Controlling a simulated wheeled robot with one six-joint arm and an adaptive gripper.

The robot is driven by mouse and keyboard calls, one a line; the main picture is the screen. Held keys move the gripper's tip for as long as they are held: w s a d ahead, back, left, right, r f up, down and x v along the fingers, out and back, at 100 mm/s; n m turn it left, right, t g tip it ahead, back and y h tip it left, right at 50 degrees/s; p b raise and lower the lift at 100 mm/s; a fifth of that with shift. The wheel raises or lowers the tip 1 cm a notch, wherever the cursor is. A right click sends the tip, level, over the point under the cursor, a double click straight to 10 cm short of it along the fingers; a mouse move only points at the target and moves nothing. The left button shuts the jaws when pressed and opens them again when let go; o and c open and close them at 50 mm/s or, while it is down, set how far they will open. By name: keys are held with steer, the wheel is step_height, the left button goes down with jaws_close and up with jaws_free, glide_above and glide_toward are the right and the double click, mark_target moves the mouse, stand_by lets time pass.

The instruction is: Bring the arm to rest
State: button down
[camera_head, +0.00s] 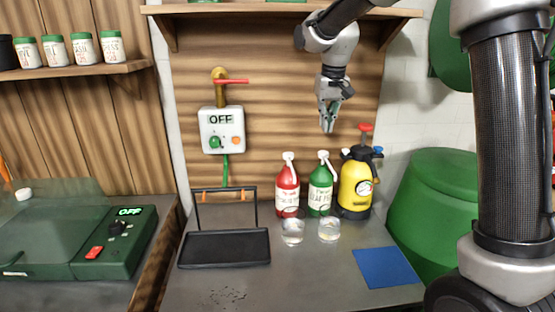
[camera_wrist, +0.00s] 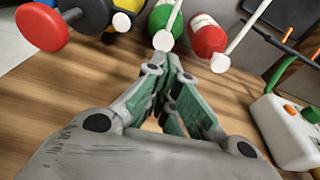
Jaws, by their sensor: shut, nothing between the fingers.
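My gripper (camera_head: 327,122) hangs from my arm in front of the wooden back wall, above the bench, with its fingers pointing down. In the wrist view my gripper (camera_wrist: 166,65) shows its fingertips together with nothing between them. In the head view it is above the green bottle (camera_head: 321,184) and apart from it. The wrist view also shows the green bottle (camera_wrist: 160,22) beyond the fingertips.
A red bottle (camera_head: 287,186), a yellow sprayer (camera_head: 356,182) and two clear glasses (camera_head: 292,233) stand on the bench. A black tray (camera_head: 224,248) and blue mat (camera_head: 386,268) lie there. An OFF control box (camera_head: 222,130) and shelf (camera_head: 282,9) are on the wall.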

steer(key=s+d, duration=0.5)
steer(key=s, duration=0.6)
steer(key=s+d+t, duration=0.1)
steer(key=s+d, duration=0.3)
steer(key=s, duration=0.8)
steer(key=s+d+t, duration=0.1)
steer(key=s+d, duration=0.4)
steer(key=s, duration=0.6)
steer(key=shift+s+d+m, duration=0.3)
steer(key=shift+s, duration=0.1)
